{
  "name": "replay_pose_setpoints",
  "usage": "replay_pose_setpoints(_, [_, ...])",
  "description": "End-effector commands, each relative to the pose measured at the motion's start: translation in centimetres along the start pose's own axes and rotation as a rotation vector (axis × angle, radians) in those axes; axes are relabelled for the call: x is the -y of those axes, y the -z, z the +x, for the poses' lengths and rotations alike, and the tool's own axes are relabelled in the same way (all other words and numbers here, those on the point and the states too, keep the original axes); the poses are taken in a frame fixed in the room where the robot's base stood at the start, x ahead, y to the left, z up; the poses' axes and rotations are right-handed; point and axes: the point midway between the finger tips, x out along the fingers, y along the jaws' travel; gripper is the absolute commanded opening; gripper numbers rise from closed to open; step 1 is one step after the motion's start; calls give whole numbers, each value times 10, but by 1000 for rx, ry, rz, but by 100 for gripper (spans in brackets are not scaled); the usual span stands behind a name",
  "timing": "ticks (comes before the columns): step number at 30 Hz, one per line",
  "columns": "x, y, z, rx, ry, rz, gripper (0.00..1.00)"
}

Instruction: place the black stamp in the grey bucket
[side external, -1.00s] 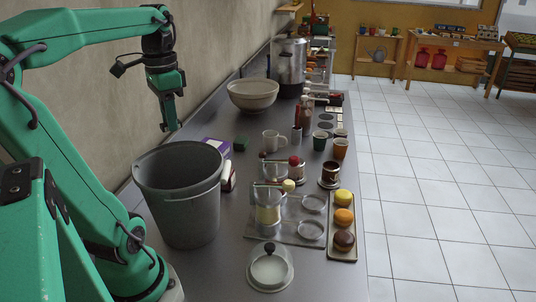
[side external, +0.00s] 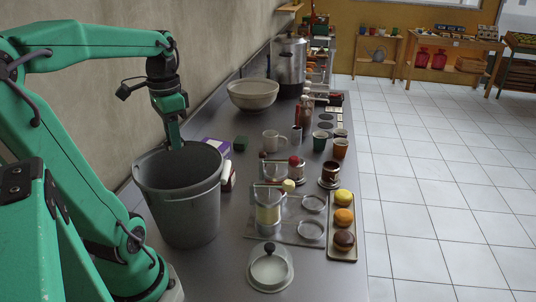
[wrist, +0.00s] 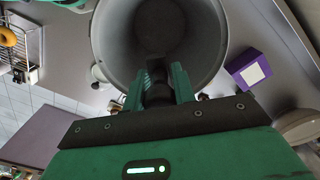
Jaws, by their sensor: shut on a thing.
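The grey bucket (side external: 180,205) stands upright on the counter close to my arm. In the wrist view its round wall (wrist: 205,62) surrounds the area beyond my fingertips. My gripper (side external: 175,144) points down over the bucket's mouth, with its tips about at rim height. In the wrist view, my gripper (wrist: 160,82) is shut on the black stamp (wrist: 158,92), which shows as a dark piece between the fingers. The stamp is mostly hidden by the fingers and cannot be made out in the side view.
A purple box (side external: 215,147) and a dark green block (side external: 240,144) lie behind the bucket. A tray of round pastries (side external: 343,257) lies to the right.

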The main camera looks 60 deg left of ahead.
Motion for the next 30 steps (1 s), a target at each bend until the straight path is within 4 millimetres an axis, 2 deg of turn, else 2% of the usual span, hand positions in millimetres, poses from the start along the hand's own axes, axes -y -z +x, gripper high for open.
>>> replay_pose_setpoints(18, [0,0,51,1,-1,0,3])
replay_pose_setpoints(30, [0,0,63,0,0,0,3])
